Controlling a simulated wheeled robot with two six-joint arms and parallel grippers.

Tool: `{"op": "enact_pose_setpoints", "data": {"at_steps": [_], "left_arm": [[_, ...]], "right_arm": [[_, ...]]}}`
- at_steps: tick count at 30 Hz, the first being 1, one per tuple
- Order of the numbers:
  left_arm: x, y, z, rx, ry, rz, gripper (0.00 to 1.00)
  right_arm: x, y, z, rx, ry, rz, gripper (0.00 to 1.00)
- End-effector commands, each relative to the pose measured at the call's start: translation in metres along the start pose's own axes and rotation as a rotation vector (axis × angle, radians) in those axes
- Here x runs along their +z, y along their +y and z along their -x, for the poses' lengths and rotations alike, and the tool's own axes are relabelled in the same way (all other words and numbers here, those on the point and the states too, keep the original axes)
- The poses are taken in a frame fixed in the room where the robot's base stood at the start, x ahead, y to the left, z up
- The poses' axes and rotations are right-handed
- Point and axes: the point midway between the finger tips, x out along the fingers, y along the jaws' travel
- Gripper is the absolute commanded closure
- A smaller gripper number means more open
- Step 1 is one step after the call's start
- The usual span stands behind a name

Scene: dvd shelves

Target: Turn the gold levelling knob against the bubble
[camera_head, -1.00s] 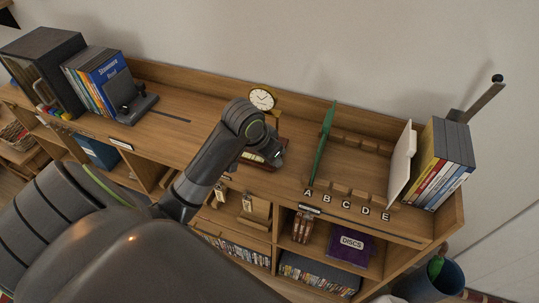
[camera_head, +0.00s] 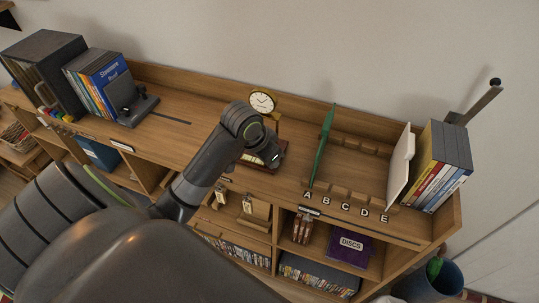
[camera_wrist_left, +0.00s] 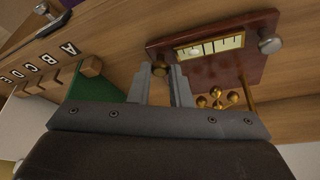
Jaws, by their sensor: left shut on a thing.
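The gold levelling knob (camera_wrist_left: 159,69) is at the near corner of a dark red wooden base (camera_wrist_left: 223,70) in the left wrist view. My left gripper (camera_wrist_left: 163,75) is shut on the knob, one finger on each side. A pale bubble level (camera_wrist_left: 210,47) with dark marks is set in the base; a pale bubble shows toward its knob-side end. A silver knob (camera_wrist_left: 270,44) is at the other end. In the head view my left gripper (camera_head: 274,162) hides much of the base (camera_head: 251,161) below a gold-rimmed clock (camera_head: 262,102). My right gripper is not in view.
Small gold balls (camera_wrist_left: 220,98) stand close beside the fingers. A green divider (camera_head: 323,145) and lettered slots (camera_head: 345,205) lie to the right in the head view. Boxes (camera_head: 440,165) stand at the right end.

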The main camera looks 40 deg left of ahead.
Motion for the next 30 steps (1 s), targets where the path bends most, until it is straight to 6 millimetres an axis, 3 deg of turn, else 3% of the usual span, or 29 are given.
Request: {"op": "enact_pose_setpoints", "data": {"at_steps": [15, 30], "left_arm": [[-0.002, -0.005, 0.003, 0.166, -0.001, -0.398, 1.00], [-0.004, -0.007, -0.001, 0.335, 0.002, -0.809, 1.00]], "right_arm": [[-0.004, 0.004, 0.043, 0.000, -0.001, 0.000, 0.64], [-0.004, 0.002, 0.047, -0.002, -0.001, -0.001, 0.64]]}}
